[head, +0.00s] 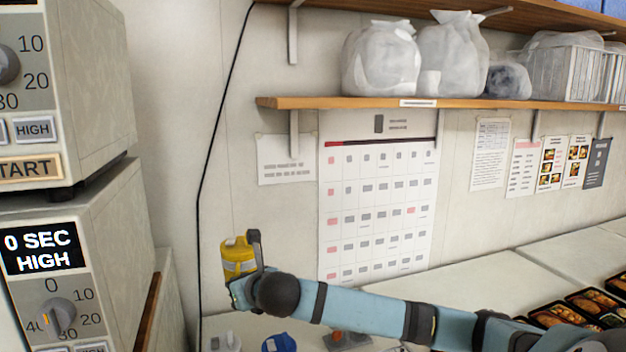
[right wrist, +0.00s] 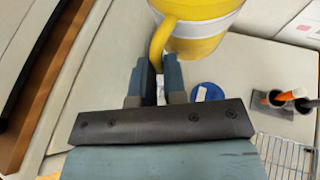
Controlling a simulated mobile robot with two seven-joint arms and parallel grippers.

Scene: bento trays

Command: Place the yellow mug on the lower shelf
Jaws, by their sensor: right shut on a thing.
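The yellow mug (head: 236,262) is held in the air left of the wall calendar, below the level of the lower shelf (head: 330,103). My right gripper (head: 247,275) is shut on it. In the right wrist view the yellow mug (right wrist: 203,38) is close in front of the right gripper (right wrist: 159,72), its handle between the two fingers. The lower shelf is a wooden board on the wall; its left end is bare. My left gripper is not in view.
Plastic bags (head: 382,60) and a wire basket (head: 570,74) stand on the lower shelf's middle and right. An upper shelf (head: 400,8) runs above. Stacked microwaves (head: 90,230) stand at the left. A black cable hangs beside the shelf's left end. Food trays (head: 565,315) lie at lower right.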

